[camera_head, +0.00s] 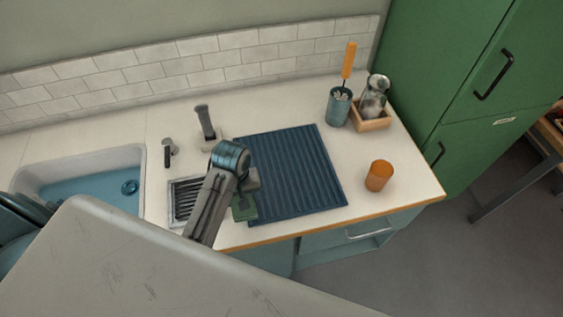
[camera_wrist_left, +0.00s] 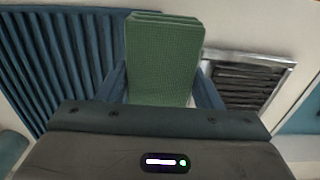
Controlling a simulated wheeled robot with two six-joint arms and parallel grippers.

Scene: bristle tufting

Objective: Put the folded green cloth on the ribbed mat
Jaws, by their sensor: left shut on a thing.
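The folded green cloth (camera_wrist_left: 163,60) is held between the fingers of my left gripper (camera_wrist_left: 165,85), which is shut on it. In the head view the cloth (camera_head: 244,208) shows just below my left gripper (camera_head: 243,190), at the left edge of the ribbed mat. The blue ribbed mat (camera_head: 295,170) lies flat on the counter; it also shows at the left of the left wrist view (camera_wrist_left: 55,50). I cannot tell whether the cloth touches the mat. My left arm hides part of the mat's left edge. My right gripper is not in view.
A metal drain grate (camera_head: 183,203) lies left of the mat, beside a sink (camera_head: 75,165). An orange cup (camera_head: 378,176) stands right of the mat. A blue cup with an orange-handled brush (camera_head: 339,105) and a wooden box with a jar (camera_head: 371,122) stand behind. Most of the mat is clear.

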